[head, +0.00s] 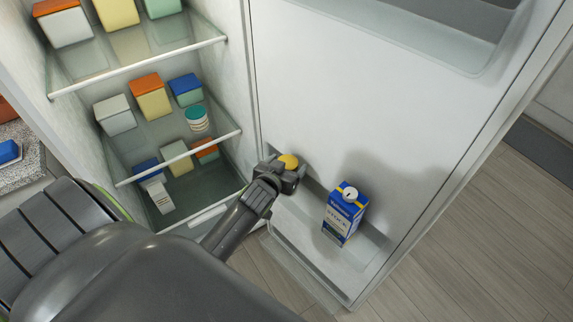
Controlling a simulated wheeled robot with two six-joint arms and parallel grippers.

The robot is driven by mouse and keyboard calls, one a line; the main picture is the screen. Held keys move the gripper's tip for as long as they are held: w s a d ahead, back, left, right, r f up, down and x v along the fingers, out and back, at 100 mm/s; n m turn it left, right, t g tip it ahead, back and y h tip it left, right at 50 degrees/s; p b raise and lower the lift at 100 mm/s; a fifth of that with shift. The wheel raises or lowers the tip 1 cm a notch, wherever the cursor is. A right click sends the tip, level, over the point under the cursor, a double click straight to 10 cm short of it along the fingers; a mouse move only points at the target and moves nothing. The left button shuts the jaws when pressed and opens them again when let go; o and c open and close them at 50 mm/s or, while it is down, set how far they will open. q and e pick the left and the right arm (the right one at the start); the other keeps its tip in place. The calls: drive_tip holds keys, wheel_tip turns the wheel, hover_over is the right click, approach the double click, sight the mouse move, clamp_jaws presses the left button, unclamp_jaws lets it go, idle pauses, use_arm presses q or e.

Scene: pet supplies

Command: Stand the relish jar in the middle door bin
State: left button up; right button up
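A jar with a round yellow lid (289,161), which I take for the relish jar, is between the fingers of my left gripper (283,173). The gripper looks closed around it; the jar's body is mostly hidden. The gripper is at the left end of a door bin (374,240) on the open fridge door. I cannot tell whether the jar touches the bin floor. My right gripper is not in view.
A blue and white stock carton (344,216) stands in the same bin, right of the jar. Another bin (433,45) is higher on the door. Glass shelves (140,67) at left hold several lidded tubs and a round teal-lidded container (197,119).

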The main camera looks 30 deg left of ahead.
use_arm(q)
drive_tip(key=shift+r, duration=0.2)
drive_tip(key=shift+s, duration=0.25)
drive_tip(key=v, duration=1.1)
drive_tip(key=shift+s, duration=0.25)
